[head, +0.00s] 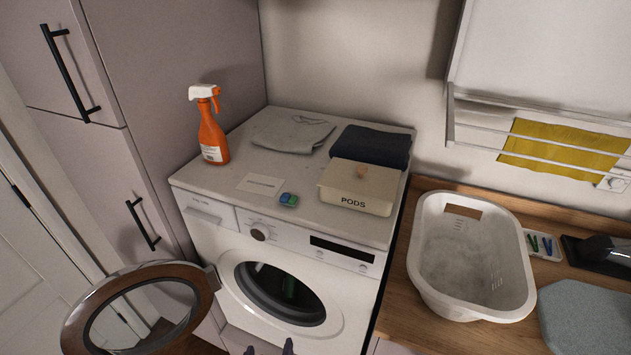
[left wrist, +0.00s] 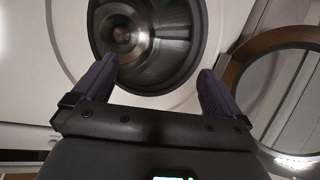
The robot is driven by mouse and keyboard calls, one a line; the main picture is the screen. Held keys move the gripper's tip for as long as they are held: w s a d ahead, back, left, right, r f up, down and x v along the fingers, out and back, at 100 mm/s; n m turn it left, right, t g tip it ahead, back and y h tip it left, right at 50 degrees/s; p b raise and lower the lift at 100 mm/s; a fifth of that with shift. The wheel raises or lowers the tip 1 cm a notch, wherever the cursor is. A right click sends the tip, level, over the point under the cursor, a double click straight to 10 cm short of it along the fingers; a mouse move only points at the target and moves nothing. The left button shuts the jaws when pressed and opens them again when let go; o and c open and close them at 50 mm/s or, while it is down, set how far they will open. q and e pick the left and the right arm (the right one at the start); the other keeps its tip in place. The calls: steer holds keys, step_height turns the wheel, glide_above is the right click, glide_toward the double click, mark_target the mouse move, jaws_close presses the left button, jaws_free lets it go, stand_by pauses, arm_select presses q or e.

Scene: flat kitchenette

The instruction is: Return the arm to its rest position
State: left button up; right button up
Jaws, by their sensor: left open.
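My left gripper (head: 269,349) shows only as two dark purple fingertips at the bottom edge of the head view, in front of the washing machine (head: 215,238). In the left wrist view the left gripper (left wrist: 156,70) is open, with nothing between its fingers. It points at the round drum opening (left wrist: 145,42), whose metal inside is visible. The machine's round door (head: 88,310) stands wide open at the left; it also shows at the right of the left wrist view (left wrist: 242,75). My right gripper is in neither view.
On the machine top are an orange spray bottle (head: 211,135), a grey cloth (head: 285,137), a dark folded towel (head: 372,146), a PODS box (head: 345,201) and a small pod (head: 289,200). A white basket (head: 430,270) stands on the wooden counter (head: 400,318).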

arm_select(q)
steer(key=s+a+r+m+g+p, duration=0.1)
steer(key=s+a+r+g+p, duration=0.2)
steer(key=s+r+p, duration=0.5)
steer(key=s+a+r+m+g+p, duration=0.2)
steer(key=s+r+p, duration=0.5)
steer(key=r, duration=0.8)
steer(key=s+a+r+m+g+p, duration=0.2)
steer(key=s+a+r+p, duration=0.3)
steer(key=s+r+p, duration=0.3)
step_height(320, 180, up, 5)
steer(key=g+p, duration=0.1)
steer(key=p, duration=0.4)
steer(key=shift+s+f+g, duration=0.2)
steer(key=shift+s+g, duration=0.1)
